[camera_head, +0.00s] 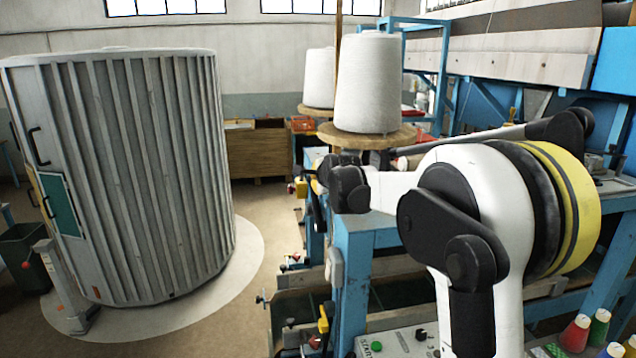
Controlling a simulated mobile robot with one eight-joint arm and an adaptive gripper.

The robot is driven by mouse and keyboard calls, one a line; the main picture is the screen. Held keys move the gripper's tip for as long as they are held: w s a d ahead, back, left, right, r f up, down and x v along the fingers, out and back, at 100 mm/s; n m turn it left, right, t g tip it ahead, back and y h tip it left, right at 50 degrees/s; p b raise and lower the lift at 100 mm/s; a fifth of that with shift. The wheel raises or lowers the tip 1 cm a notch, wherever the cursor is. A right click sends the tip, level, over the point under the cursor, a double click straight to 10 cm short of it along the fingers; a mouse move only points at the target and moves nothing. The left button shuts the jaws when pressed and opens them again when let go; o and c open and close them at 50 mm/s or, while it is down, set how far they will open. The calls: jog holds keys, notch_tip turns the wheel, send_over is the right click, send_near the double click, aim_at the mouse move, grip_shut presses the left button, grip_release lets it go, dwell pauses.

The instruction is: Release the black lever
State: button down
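My white arm with black joints fills the right foreground and reaches toward the blue machine. Its dark end, with my gripper (328,170), is small and partly hidden by the wrist, near the blue frame below the front spool. I cannot make out its fingers or whether it holds anything. I cannot clearly identify a black lever near it. A small black knob or switch (421,335) shows on the light control panel (398,343) at the bottom, left of my arm.
A large ribbed grey cylinder (130,170) with black door handles stands left. White thread spools (368,85) sit on round wooden discs beside the blue machine frame (352,270). Small coloured cones (577,333) stand bottom right. Open floor lies between cylinder and machine.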

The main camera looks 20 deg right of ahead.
jog(key=shift+w, duration=0.35)
dwell(0.4)
jog(key=v, duration=1.2)
jog(key=s+a+f+n+g+b, duration=0.2)
jog(key=s+a+f+n+b, duration=0.2)
jog(key=s+f, duration=0.8)
jog(key=s+a+f+n+g+y+b, duration=0.1)
jog(key=s+a+f+n+b, duration=0.4)
jog(key=s+f+n+b, duration=0.4)
jog(key=s+a+f+n+g+b, duration=0.2)
jog(key=s+a+f+n+b, duration=0.2)
jog(key=s+f+b, duration=0.6)
jog(key=s+f+n, duration=0.1)
jog(key=s+f, duration=0.2)
jog(key=f, duration=0.2)
jog(key=s+f+n, duration=0.1)
jog(key=s+f, duration=0.2)
jog(key=f, duration=0.2)
jog(key=shift+a+f+n+g+y+b, duration=0.2)
jog(key=shift+a+n+g+y+b, duration=0.1)
jog(key=shift+n+y+b, duration=0.1)
jog(key=shift+w, duration=0.1)
